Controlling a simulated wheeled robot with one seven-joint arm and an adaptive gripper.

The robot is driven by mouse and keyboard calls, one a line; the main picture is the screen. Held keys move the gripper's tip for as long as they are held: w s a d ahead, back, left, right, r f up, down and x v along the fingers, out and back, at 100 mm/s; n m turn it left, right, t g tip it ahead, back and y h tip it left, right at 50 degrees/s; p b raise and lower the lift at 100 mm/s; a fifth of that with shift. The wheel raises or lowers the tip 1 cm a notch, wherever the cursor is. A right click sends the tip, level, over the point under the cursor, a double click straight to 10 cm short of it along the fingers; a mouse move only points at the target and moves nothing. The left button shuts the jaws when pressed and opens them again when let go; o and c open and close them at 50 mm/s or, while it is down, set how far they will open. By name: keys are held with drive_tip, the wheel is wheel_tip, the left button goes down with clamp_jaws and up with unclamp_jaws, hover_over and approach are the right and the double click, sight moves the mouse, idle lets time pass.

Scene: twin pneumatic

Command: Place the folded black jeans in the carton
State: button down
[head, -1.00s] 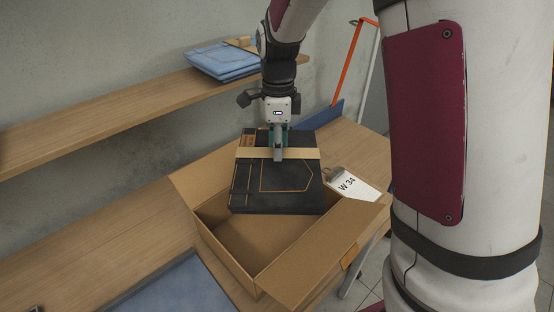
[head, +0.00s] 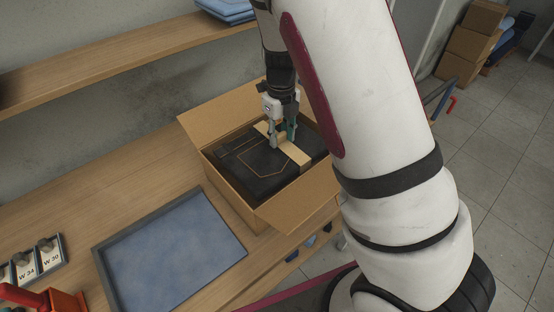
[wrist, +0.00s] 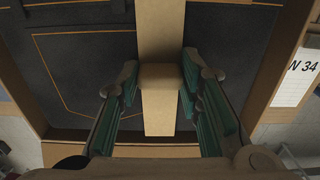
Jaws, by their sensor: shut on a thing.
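The folded black jeans (head: 262,160) have orange stitching and a tan paper band (head: 294,153) around them. In the head view they lie flat inside the open carton (head: 298,213), below its rim; whether they touch its bottom is hidden. My gripper (head: 283,139) reaches down from above into the carton, its fingers at the band. In the wrist view, the green-padded fingers of my gripper (wrist: 158,85) are closed on a raised tan tab of the band (wrist: 160,22), with the jeans (wrist: 85,75) beneath. A carton wall (wrist: 275,60) shows at the right.
A tray with a blue floor (head: 178,245) is on the wooden bench, front left of the carton. Size cards (head: 25,264) and a red object (head: 45,299) are at lower left. A shelf (head: 100,58) holds folded blue jeans (head: 225,9).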

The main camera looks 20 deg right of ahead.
sight(280, 151)
drive_tip(key=shift+f, duration=3.25)
drive_tip(key=c, duration=1.1)
unclamp_jaws()
drive_tip(key=shift+f, duration=0.15)
